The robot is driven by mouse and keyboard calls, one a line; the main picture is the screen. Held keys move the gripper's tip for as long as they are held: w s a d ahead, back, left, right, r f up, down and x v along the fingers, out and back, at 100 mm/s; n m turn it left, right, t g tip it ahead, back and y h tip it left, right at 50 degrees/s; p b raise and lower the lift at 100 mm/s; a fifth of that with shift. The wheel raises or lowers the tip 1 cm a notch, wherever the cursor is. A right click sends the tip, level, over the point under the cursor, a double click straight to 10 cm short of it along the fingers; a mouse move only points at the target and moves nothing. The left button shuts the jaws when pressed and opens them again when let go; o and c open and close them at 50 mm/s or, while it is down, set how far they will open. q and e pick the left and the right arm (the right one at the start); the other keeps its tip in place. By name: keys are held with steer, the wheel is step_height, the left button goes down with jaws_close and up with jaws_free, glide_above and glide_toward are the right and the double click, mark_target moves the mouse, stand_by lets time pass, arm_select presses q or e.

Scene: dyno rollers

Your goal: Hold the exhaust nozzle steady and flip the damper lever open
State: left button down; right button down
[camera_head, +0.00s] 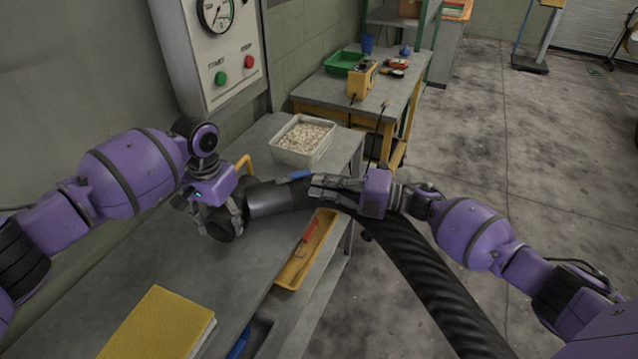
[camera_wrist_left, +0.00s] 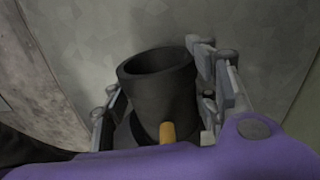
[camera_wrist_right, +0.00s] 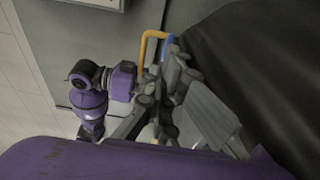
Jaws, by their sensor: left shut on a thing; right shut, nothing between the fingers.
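The exhaust nozzle (camera_head: 223,228) is a black, open-mouthed piece on a grey metal tube (camera_head: 275,200), lying over the bench. Its round mouth (camera_wrist_left: 158,68) shows in the left wrist view. My left gripper (camera_head: 218,212) is shut on the nozzle, a finger on each side. A blue-handled lever (camera_head: 298,174), apparently the damper lever, lies by the far side of the tube; its blue part (camera_wrist_right: 167,46) shows just beyond the right fingertips. My right gripper (camera_head: 318,187) is shut and empty, close beside the lever; whether they touch is unclear. The lever's pivot is hidden.
A ribbed black hose (camera_head: 430,282) runs down to the lower right. A white tub of pale bits (camera_head: 303,141) stands behind the tube. A yellow tray (camera_head: 292,276) with a red-handled tool and a yellow book (camera_head: 160,325) are nearer. A yellow bar (camera_head: 244,164) rises behind the left gripper.

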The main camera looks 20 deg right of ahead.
arm_select(q)
steer(key=shift+r, duration=0.1)
arm_select(e)
steer(key=s+d, duration=0.1)
steer(key=d, duration=0.8)
steer(key=shift+s, duration=0.35)
arm_select(q)
steer(key=c, duration=0.6)
jaws_free()
